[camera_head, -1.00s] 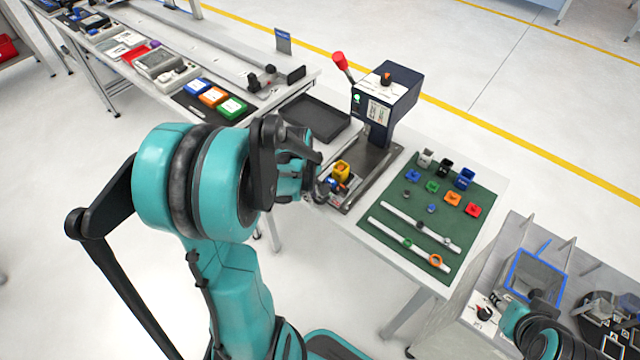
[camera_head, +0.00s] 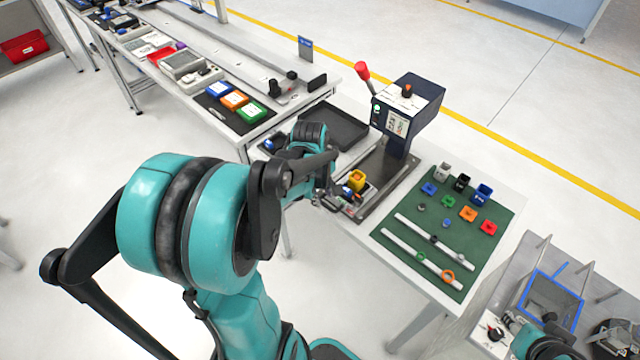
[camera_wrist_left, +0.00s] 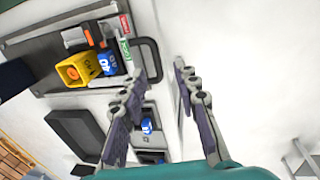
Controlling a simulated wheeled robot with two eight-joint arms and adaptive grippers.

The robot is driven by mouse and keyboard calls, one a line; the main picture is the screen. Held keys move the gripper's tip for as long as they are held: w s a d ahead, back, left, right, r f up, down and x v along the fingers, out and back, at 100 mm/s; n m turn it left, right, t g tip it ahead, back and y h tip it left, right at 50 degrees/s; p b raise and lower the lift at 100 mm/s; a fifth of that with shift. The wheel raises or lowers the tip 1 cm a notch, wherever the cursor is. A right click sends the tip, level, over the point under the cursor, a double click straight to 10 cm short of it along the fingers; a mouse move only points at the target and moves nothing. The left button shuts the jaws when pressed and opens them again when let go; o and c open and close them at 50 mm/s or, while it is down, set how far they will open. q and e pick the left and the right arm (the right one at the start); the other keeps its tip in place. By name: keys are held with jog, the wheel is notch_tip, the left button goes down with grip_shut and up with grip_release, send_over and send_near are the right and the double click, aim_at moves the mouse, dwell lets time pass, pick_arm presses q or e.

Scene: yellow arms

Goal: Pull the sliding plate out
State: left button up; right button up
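The sliding plate (camera_head: 347,207) lies at the front of the press base and carries a yellow block (camera_head: 356,180) and small coloured parts. In the left wrist view the yellow block (camera_wrist_left: 76,70) stands beside a blue part, and a dark loop handle (camera_wrist_left: 156,62) sticks out at the plate's end. My left gripper (camera_head: 325,198) is at the front end of the plate. In the wrist view its two fingers (camera_wrist_left: 160,80) are apart, with the handle's end close to their tips and nothing gripped. A small part of my right arm shows at the lower right; its fingers are too small to read.
The press (camera_head: 408,105) with a red-knobbed lever stands behind the plate. A green mat (camera_head: 455,215) with several small parts lies to the right. A black tray (camera_head: 330,125) is on the left. Open floor lies in front of the table.

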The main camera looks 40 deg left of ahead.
pick_arm(q)
notch_tip(320, 180, up, 8)
jog(key=s, duration=0.1)
jog(key=shift+s+f, duration=0.15)
jog(key=shift+s, duration=0.1)
dwell(0.4)
jog(key=s+d+m+t, duration=0.2)
jog(key=d+m, duration=0.6)
jog(key=s+d+m+t+b, duration=0.1)
jog(key=s+d+m+t, duration=0.1)
jog(key=d+m, duration=0.7)
jog(key=shift+s+t, duration=0.25)
jog(key=shift+t, duration=0.35)
jog(key=shift+f, duration=0.15)
dwell(0.4)
